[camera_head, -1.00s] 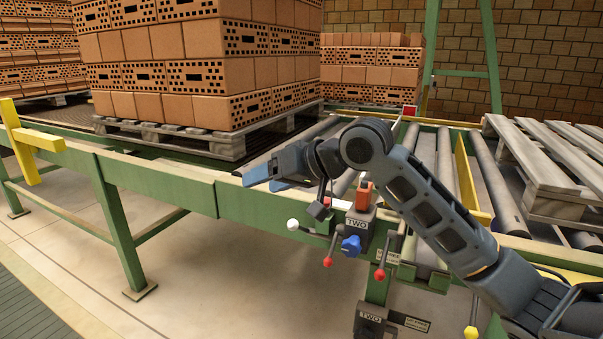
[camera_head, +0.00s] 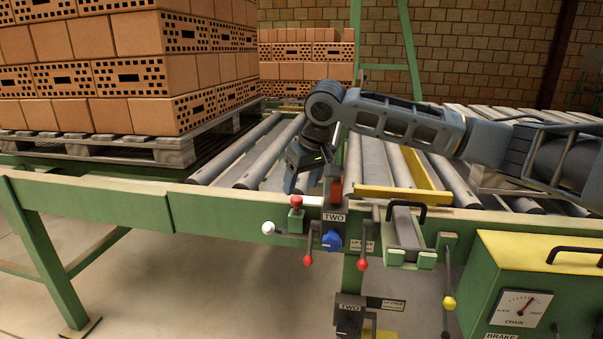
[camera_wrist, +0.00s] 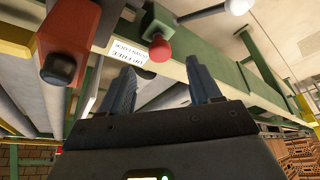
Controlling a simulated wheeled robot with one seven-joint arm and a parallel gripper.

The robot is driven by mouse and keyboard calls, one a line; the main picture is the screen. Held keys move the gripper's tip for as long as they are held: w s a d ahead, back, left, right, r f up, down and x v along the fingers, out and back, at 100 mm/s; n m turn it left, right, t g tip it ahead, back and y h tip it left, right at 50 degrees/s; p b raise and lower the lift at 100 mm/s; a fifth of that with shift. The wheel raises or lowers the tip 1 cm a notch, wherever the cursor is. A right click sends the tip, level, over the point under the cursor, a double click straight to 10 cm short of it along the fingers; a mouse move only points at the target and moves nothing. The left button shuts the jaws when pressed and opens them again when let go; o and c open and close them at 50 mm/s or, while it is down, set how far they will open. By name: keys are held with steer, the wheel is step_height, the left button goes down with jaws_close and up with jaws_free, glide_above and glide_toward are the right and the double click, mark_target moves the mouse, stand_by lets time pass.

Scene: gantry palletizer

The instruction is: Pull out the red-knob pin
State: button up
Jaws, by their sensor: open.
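The red-knob pin (camera_head: 296,202) stands upright in a small green block on the front rail of the green conveyor frame. In the wrist view its round red knob (camera_wrist: 160,48) is just beyond the fingertips, centred between them. My gripper (camera_head: 301,182) is above and close to the knob, tilted down toward the rail. In the wrist view its two dark blue fingers (camera_wrist: 160,74) are apart with nothing between them.
Right of the pin is a dark box marked TWO (camera_head: 335,217) with an orange-red top and blue knob (camera_head: 331,242). A white-knob lever (camera_head: 268,228) is at left; red-ball levers (camera_head: 307,260) (camera_head: 362,264) hang below. A brick pallet (camera_head: 150,147) stands on the left rollers.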

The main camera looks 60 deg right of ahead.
mark_target(297, 197)
steer(key=shift+x, duration=2.3)
steer(key=c, duration=1.1)
steer(key=shift+r, duration=0.15)
steer(key=shift+c, duration=0.2)
